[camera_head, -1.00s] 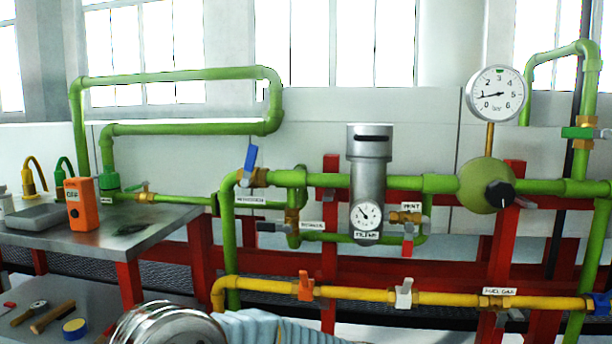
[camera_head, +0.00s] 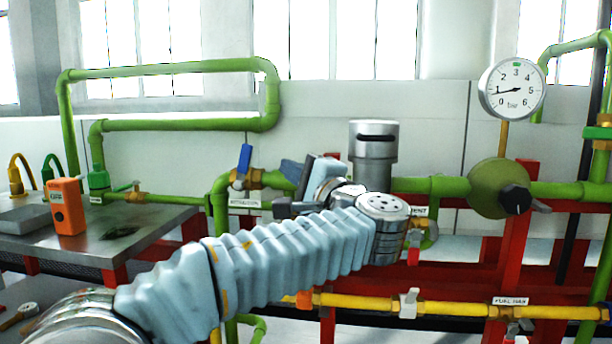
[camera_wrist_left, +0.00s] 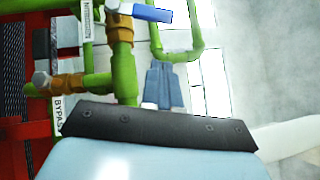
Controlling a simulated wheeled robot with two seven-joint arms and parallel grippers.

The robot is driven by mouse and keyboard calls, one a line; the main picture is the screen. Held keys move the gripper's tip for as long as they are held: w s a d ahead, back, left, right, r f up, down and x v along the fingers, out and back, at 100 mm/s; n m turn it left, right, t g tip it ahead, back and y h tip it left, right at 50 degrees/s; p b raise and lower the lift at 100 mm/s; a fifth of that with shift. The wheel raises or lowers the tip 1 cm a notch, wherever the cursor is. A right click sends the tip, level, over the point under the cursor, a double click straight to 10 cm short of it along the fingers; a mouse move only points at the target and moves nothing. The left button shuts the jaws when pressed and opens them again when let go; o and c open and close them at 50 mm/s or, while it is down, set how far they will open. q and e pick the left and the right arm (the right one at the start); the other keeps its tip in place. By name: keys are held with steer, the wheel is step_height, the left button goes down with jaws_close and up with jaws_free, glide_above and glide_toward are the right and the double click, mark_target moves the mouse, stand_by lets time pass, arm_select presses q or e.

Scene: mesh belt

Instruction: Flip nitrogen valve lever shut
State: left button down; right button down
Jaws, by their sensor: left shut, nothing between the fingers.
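The nitrogen valve is a brass body (camera_head: 246,180) on the green pipe, above a white label reading NITROGEN (camera_head: 244,203). Its blue lever (camera_head: 245,158) stands upright, slightly tilted, across the pipe run. In the left wrist view the blue lever (camera_wrist_left: 152,13) juts out sideways from the brass body (camera_wrist_left: 120,28). My left gripper (camera_head: 291,170) is just right of the lever, apart from it. In the left wrist view its blue-grey fingers (camera_wrist_left: 163,74) are together and empty, below the lever. My right gripper is in neither current view.
My left arm hides the bypass valve in the head view; the left wrist view shows its label (camera_wrist_left: 58,115). A silver filter (camera_head: 373,150) stands behind the wrist. A pressure gauge (camera_head: 513,89) and yellow fuel pipe (camera_head: 460,301) are to the right. A bench (camera_head: 150,225) is left.

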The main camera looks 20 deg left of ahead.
mark_target(242, 168)
arm_select(q)
steer(key=a+r, duration=0.1)
steer(key=a, duration=0.5)
steer(key=shift+w+a+r+p, duration=0.15)
steer(key=shift+w+r+p, duration=0.1)
steer(key=shift+w+p, duration=0.15)
